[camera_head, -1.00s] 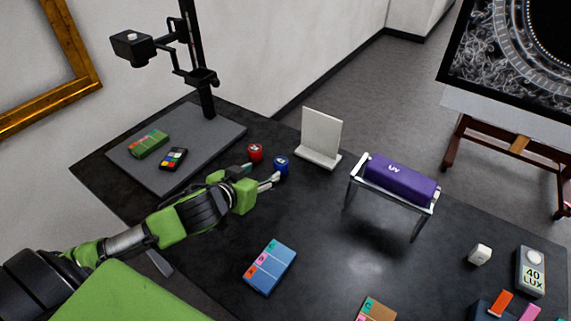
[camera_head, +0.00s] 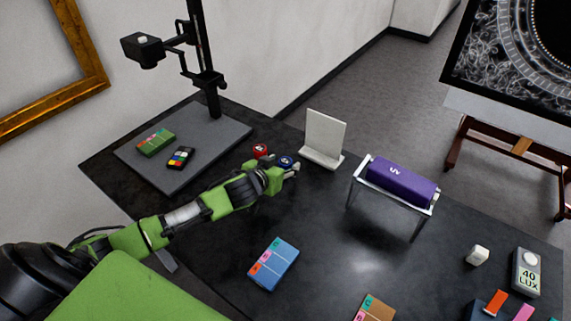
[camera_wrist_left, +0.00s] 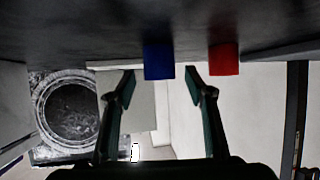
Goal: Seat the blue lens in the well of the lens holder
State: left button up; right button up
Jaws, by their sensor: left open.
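The blue lens (camera_head: 287,160), a short blue cylinder, stands on the dark table just left of a white upright panel. My left gripper (camera_head: 282,167) is open at the lens and partly hides it. In the left wrist view the blue lens (camera_wrist_left: 159,62) shows between the tips of the two open fingers, and I cannot tell whether they touch it. A black bracket (camera_head: 207,81) low on the stand's column may be the lens holder; its well cannot be made out. My right gripper is out of view.
A red cylinder (camera_head: 260,150) stands close beside the blue lens. The white panel (camera_head: 324,138) is just right of the gripper. A purple UV lamp (camera_head: 400,181) rests on a metal frame. The grey stand base (camera_head: 205,160) carries a green box and a colour chart.

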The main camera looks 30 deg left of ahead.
pick_arm(q)
jog(key=shift+w+f, duration=0.25)
jog(key=shift+w, duration=0.15)
jog(key=c, duration=1.2)
